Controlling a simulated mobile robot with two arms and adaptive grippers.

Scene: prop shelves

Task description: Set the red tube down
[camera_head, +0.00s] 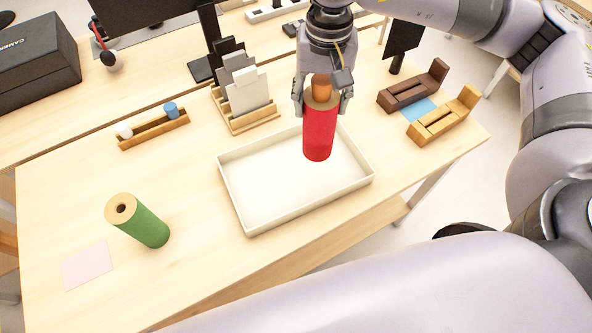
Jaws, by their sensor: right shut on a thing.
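The red tube (319,132) is upright, with a tan rim at its top. My right gripper (322,98) comes from above and is shut on the tube's upper end. An orange-brown piece (322,86) shows between the fingers, just above the rim. The tube's lower end appears over the right part of a shallow white tray (240,212). I cannot tell whether it touches the tray floor. My left gripper is not in view.
A green tube (150,228) stands at the front left, near a pink square (88,266). A wooden rack with cards (248,92) and a small holder with cups (153,130) stand behind. Wooden stands (442,118) are at right. The tray's left part is empty.

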